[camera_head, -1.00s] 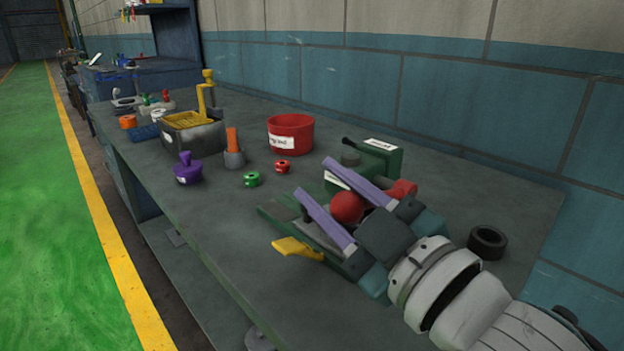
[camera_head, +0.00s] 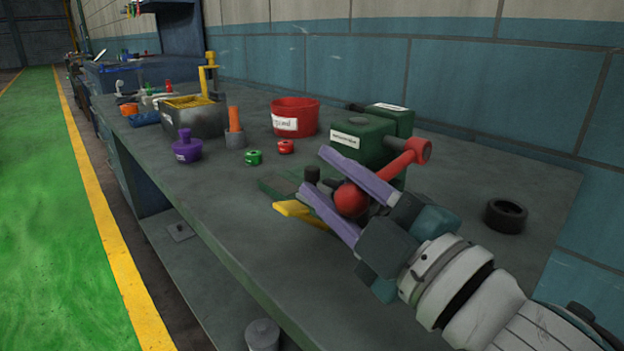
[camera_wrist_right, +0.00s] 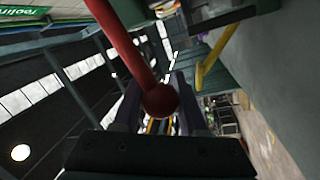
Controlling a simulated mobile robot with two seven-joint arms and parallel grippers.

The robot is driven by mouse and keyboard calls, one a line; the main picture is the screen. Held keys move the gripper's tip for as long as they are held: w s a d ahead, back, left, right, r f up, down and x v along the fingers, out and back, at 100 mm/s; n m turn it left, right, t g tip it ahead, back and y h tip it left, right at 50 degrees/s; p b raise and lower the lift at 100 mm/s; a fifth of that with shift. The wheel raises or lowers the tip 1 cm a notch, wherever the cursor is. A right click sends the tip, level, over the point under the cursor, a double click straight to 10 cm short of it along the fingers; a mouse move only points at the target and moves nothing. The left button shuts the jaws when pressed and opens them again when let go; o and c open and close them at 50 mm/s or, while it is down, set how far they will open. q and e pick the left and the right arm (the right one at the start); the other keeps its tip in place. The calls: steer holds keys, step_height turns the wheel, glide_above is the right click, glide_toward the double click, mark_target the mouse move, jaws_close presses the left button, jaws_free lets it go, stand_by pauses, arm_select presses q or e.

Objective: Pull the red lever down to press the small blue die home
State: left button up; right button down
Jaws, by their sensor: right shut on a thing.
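The red lever (camera_head: 397,166) slants down from its pivot on the green press (camera_head: 362,138) to a round red knob (camera_head: 352,199). My right gripper (camera_head: 316,171) has its two purple fingers on either side of the knob and is shut on it. In the right wrist view the red lever (camera_wrist_right: 122,42) runs down to the knob, which sits between the fingers. The small blue die cannot be made out; the press's lower part is largely hidden behind my gripper. My left gripper is not in view.
A yellow handle (camera_head: 298,213) sticks out below my fingers. A black ring (camera_head: 506,215) lies at right. A red tub (camera_head: 295,116), small green (camera_head: 253,157) and red (camera_head: 286,146) pieces and a purple knobbed piece (camera_head: 187,148) stand farther left. The bench front is clear.

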mark_target(362, 213)
steer(key=shift+f, duration=0.2)
steer(key=shift+c, duration=2.3)
jaws_free()
steer(key=v, duration=0.9)
steer(key=shift+s+d, duration=0.25)
steer(key=shift+s, duration=0.15)
steer(key=shift+p, duration=0.3)
